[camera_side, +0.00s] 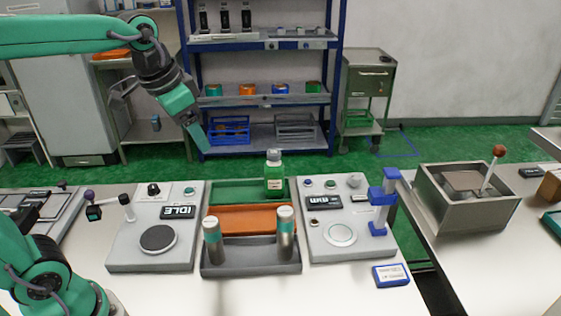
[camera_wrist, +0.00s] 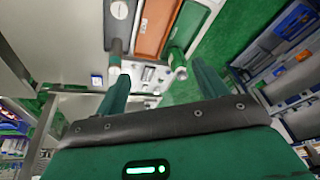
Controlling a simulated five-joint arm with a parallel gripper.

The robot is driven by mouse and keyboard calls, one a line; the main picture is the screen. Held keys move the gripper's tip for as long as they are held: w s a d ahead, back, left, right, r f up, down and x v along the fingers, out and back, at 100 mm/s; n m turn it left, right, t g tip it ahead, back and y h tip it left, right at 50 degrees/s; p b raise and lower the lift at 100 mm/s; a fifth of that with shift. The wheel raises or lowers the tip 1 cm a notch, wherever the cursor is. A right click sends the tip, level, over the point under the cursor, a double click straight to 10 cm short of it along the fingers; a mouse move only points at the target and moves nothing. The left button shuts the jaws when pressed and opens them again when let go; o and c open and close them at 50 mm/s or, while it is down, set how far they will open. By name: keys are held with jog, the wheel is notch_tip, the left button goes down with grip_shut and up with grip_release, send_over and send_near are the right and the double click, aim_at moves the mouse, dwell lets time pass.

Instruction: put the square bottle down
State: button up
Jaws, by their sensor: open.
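The orange section (camera_side: 250,218) and the dark grey section (camera_side: 250,259) lie in front, with two banded metal cylinders (camera_side: 213,241) (camera_side: 286,235) standing there. Control panels flank the tray: one reading IDLE (camera_side: 128,225), one with a blue post (camera_side: 383,203). A metal bin (camera_side: 470,213) stands right.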

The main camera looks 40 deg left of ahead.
jog(key=s+f+n+t, duration=0.1)
jog(key=s+f, duration=0.4)
jog(key=s, duration=0.5)
jog(key=shift+s+n+t, duration=0.25)
jog(key=shift+n+t, duration=0.05)
jog(key=shift+n, duration=0.6)
